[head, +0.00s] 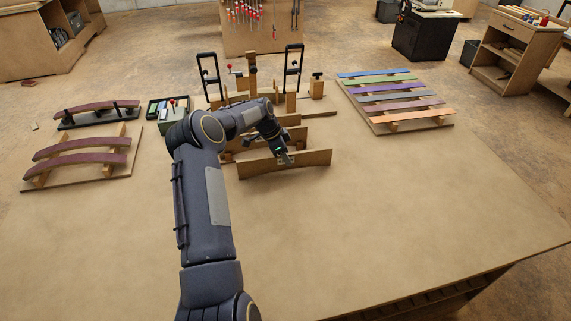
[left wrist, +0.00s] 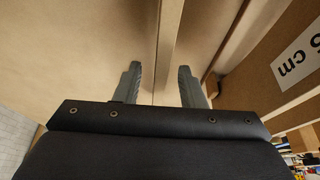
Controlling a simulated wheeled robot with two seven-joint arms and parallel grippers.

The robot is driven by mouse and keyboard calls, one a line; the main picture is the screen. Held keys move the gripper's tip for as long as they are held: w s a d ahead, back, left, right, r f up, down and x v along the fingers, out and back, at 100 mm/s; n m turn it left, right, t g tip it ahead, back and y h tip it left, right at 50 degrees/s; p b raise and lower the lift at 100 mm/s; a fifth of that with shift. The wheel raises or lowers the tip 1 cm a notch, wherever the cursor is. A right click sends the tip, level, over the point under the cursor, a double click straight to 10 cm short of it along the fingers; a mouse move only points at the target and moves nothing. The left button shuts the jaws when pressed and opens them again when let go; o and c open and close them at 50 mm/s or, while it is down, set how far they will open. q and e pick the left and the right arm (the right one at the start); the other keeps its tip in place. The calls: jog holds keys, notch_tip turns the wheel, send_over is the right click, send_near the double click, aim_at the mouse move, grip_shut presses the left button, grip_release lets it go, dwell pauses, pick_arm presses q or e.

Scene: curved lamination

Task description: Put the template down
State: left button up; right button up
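A brown curved-edge template board (head: 312,160) stands on edge on the table in front of a row of similar boards. My left gripper (head: 286,158) reaches down to the middle of its top edge. In the left wrist view my left gripper (left wrist: 164,88) has its two fingers apart, one on each side of a thin board edge (left wrist: 170,30), with gaps showing beside it. It looks open and not clamped. The board's lower edge seems to rest on the table. My right gripper is in neither view.
Another board with a "5 cm" label (left wrist: 297,60) stands close by in the left wrist view. A clamping fixture (head: 290,103) is behind the boards. Curved laminations (head: 82,155) lie left, a rack of coloured strips (head: 395,100) right. The table front (head: 400,230) is clear.

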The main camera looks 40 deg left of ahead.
pick_arm(q)
jog(key=shift+x, duration=1.2)
grip_shut()
jog(key=shift+r, duration=0.15)
